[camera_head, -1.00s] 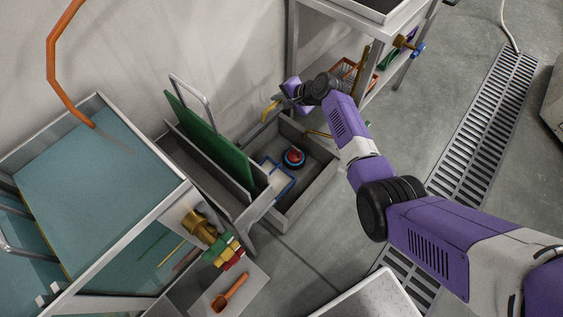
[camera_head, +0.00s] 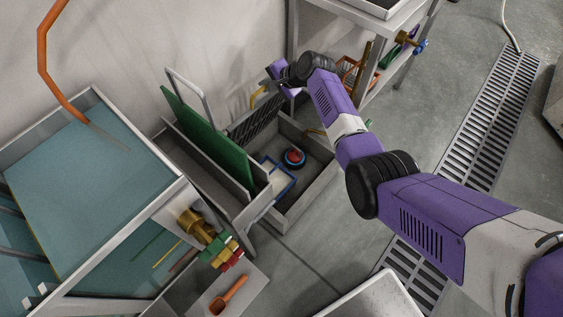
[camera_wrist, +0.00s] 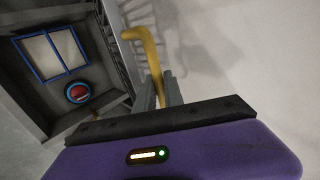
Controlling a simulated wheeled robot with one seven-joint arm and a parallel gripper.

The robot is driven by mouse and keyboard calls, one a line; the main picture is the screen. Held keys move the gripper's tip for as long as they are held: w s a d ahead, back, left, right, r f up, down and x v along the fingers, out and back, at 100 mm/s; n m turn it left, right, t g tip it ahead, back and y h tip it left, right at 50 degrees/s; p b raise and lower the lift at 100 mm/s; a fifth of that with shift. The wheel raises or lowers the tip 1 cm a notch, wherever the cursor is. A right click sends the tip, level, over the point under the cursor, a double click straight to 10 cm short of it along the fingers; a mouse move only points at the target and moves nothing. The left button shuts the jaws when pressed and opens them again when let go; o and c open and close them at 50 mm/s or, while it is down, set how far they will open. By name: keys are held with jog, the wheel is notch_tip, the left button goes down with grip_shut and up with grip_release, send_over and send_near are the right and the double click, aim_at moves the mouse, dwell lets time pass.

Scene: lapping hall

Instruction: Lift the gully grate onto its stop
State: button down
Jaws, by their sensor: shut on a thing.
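The gully grate (camera_head: 254,121) is a dark slatted panel, raised and tilted at the wall side of the grey open box (camera_head: 315,190), partly hidden behind the green board. Its slats also show in the wrist view (camera_wrist: 122,45). A yellow hooked handle (camera_head: 257,95) rises by its upper edge, and the same handle (camera_wrist: 150,55) runs down between my fingers in the wrist view. My gripper (camera_head: 272,88) is shut on this yellow handle. I cannot clearly make out a stop or whether the grate touches one.
The green board (camera_head: 205,135) stands upright left of the grate. The box holds a red and blue round thing (camera_head: 294,157) and a blue-framed white piece (camera_head: 273,177). A metal rack (camera_head: 290,50) stands close right of my gripper. The wall is just behind.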

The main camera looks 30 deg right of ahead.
jog(key=w+b, duration=0.1)
jog(key=w+a+r+b, duration=0.1)
jog(key=w+b, duration=0.1)
jog(key=w+a+b, duration=0.1)
jog(key=w, duration=0.1)
jog(key=shift+r+b, duration=0.15)
jog(key=shift+b, duration=0.15)
dwell(0.4)
jog(key=c, duration=0.6)
grip_release()
